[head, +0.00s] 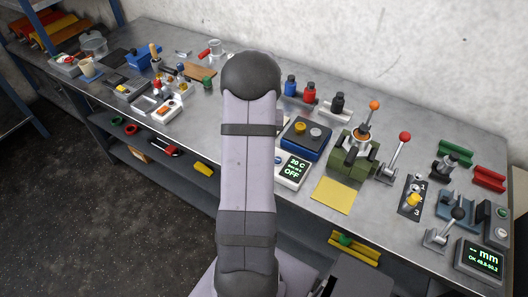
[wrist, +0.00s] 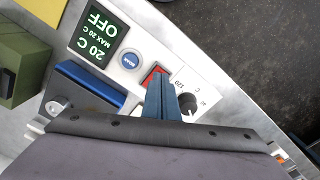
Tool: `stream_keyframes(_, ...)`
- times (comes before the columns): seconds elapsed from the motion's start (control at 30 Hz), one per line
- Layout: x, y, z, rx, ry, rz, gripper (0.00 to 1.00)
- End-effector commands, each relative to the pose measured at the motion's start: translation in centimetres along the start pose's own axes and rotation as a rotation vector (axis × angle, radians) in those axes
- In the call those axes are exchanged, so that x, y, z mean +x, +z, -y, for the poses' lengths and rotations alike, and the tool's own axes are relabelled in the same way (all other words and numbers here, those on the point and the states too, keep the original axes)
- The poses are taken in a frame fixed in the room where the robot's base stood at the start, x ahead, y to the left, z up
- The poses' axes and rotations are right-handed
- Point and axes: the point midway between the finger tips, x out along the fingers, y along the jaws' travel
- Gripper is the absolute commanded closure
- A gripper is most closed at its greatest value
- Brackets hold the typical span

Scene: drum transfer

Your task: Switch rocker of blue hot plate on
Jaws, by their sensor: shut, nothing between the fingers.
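The blue hot plate (head: 305,142) stands on the bench just right of my arm in the head view. Its white control panel (head: 290,172) has a display reading 20 C and OFF. In the wrist view its blue body (wrist: 90,85) lies beside the panel (wrist: 200,72). The red rocker (wrist: 155,73) is on the panel between a round blue button (wrist: 129,60) and a black dial (wrist: 187,103). My gripper (wrist: 160,82) is shut and empty, its blue-grey fingertips over or right beside the rocker and covering part of it. Contact cannot be told. My arm hides the gripper in the head view.
A green fixture with an orange-knobbed lever (head: 352,150) stands right of the hot plate. A yellow sheet (head: 334,195) lies at the bench's front edge. Blue and red bottles (head: 300,90) stand behind. The dark floor (wrist: 260,45) shows past the bench edge.

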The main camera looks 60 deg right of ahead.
Motion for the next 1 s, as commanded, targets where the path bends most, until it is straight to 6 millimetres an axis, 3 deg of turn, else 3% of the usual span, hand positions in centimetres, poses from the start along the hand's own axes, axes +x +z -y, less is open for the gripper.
stream_keyframes(1.0, 1.4, 0.0, 0.0, 0.0, 0.0, 0.001, 1.0)
